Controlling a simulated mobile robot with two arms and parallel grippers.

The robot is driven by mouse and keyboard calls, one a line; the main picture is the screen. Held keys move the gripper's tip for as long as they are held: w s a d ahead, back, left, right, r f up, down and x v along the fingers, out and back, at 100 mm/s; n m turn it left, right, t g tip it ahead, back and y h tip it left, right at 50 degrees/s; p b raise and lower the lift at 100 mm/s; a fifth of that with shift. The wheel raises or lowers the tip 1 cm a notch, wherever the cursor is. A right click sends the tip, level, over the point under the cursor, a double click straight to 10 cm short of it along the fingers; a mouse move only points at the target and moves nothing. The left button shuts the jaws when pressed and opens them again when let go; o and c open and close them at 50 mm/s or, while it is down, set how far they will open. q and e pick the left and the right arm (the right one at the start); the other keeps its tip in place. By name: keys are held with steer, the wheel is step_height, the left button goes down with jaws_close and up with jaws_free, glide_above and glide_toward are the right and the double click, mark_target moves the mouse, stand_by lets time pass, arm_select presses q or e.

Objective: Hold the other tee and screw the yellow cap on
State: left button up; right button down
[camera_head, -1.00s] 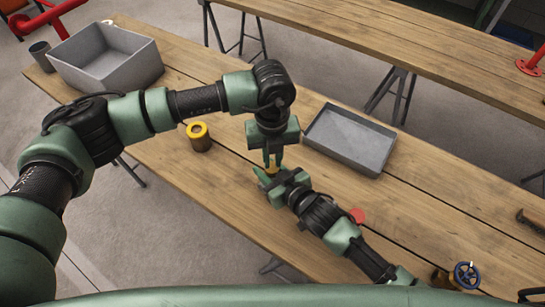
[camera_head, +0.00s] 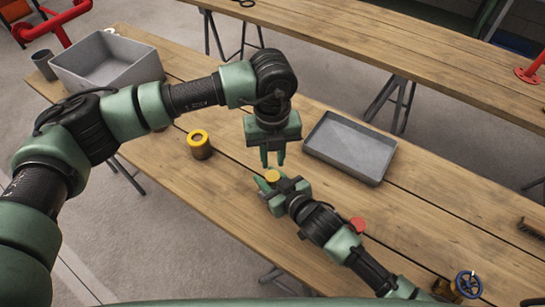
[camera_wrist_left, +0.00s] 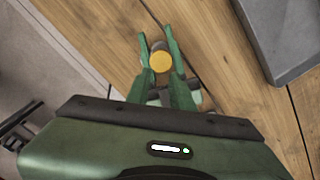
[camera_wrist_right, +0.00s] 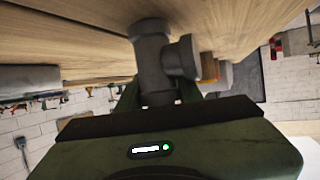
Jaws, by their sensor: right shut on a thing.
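The yellow cap (camera_head: 272,176) sits on top of the grey tee at my right gripper's fingers; it also shows in the left wrist view (camera_wrist_left: 161,62). My right gripper (camera_head: 273,187) is shut on the tee (camera_wrist_right: 152,58), whose grey body and side branch show in the right wrist view. The cap itself is hidden there, so how far it is threaded cannot be told. My left gripper (camera_head: 273,158) points down just above the cap.
A brown cylinder with a yellow ring on top (camera_head: 199,144) stands left of the grippers. A shallow grey tray (camera_head: 345,178) lies to the right. A grey bin (camera_head: 75,75) and dark cup (camera_head: 43,64) are far left. A red disc (camera_head: 357,224) and blue handwheel (camera_head: 468,284) are beside my right arm.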

mark_target(273, 175)
arm_select(q)
steer(key=o, duration=0.5)
steer(key=shift+w+a+r, duration=0.15)
steer(key=shift+w+a, duration=0.05)
steer(key=shift+w, duration=0.05)
steer(key=shift+o, duration=0.8)
steer(key=w+r+n+g, duration=0.1)
steer(key=w+a+r+n+h, duration=0.1)
steer(key=w+r+n+g, duration=0.1)
steer(key=n, duration=0.1)
steer(key=shift+w+a+r+g, duration=0.1)
steer(key=shift+a+r+g, duration=0.1)
steer(key=shift+a+g, duration=0.1)
steer(key=shift+w+r+n+h, duration=0.1)
steer(key=shift+r+n+h, duration=0.2)
steer(key=shift+h, duration=0.1)
steer(key=x, duration=1.2)
steer(key=shift+s, duration=0.2)
